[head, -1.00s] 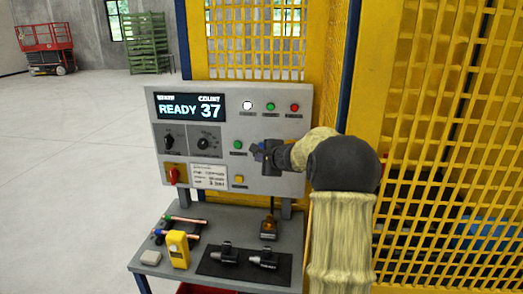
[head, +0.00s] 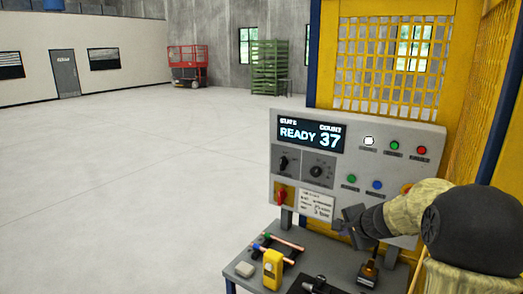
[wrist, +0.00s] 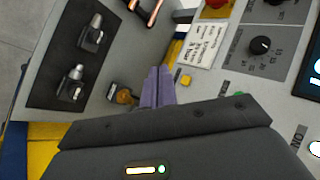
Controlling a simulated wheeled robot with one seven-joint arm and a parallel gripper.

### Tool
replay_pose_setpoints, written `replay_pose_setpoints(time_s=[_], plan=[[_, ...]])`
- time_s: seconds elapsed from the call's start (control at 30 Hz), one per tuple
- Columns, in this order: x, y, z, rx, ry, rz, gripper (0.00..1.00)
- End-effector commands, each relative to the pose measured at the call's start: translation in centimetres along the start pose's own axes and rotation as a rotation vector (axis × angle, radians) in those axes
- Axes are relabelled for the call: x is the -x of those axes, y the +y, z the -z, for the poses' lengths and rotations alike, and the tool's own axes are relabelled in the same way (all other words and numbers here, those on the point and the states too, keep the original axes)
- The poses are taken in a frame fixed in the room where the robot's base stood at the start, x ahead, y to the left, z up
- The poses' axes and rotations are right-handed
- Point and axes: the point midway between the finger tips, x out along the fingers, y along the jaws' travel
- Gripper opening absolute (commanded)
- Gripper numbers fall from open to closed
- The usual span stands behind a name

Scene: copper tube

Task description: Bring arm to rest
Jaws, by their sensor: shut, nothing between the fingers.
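My gripper (head: 350,224) is shut and empty. In the head view it hangs in front of the lower edge of the grey control panel (head: 262,200), above the shelf. The panel's display (head: 312,136) reads READY 37. In the wrist view the two purple-grey fingers (wrist: 158,78) lie together, with a yellow button (wrist: 186,80) just past their right side. Copper-coloured tubes (head: 285,245) lie on the shelf; copper also shows at the top of the wrist view (wrist: 150,10). My arm covers the lower right of the panel.
Yellow mesh guarding (head: 385,60) stands behind and right. Open floor (head: 130,180) lies left.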

Motion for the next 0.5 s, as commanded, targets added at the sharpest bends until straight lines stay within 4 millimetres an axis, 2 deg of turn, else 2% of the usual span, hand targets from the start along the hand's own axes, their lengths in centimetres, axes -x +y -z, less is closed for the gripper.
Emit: replay_pose_setpoints(time_s=[0.03,0.2,0.3,0.5], plan=[[0.4,1.3,-2.1,0.079,-0.021,-0.049,0.00],[2.2,6.5,-7.9,0.364,-0.094,-0.211,0.00],[3.6,9.7,-10.7,0.532,-0.139,-0.295,0.00],[7.3,16.1,-14.9,0.875,-0.236,-0.435,0.00]])
